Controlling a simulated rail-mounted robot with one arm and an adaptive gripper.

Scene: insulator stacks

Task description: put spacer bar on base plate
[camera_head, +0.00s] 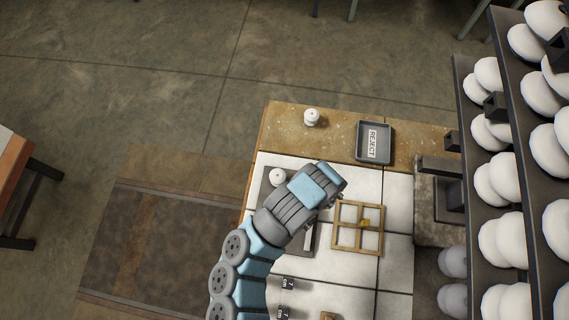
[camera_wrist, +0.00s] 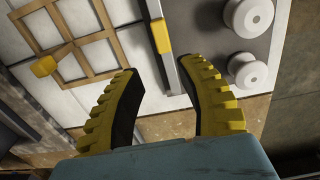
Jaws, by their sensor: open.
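My gripper (camera_wrist: 160,70) is open, with its two yellow ribbed fingers spread and nothing clasped. In the head view my gripper (camera_head: 336,190) is over the worktable and its fingertips are hidden. A long grey bar with a yellow block at its middle, seemingly the spacer bar (camera_wrist: 161,38), runs ahead of the gap between the fingers. It lies along the left edge of the grey base plate (camera_wrist: 207,45); I cannot tell whether it touches the plate. Two white insulators (camera_wrist: 248,18) stand on the plate. In the head view my arm covers much of the plate (camera_head: 266,190).
A wooden grid frame (camera_head: 334,227) with a yellow piece lies right of the plate. A REJECT tray (camera_head: 386,142) and a lone white insulator (camera_head: 311,117) are at the back. Small black labelled blocks (camera_head: 287,283) sit in front. A rack of white insulators (camera_head: 510,240) stands at the right.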

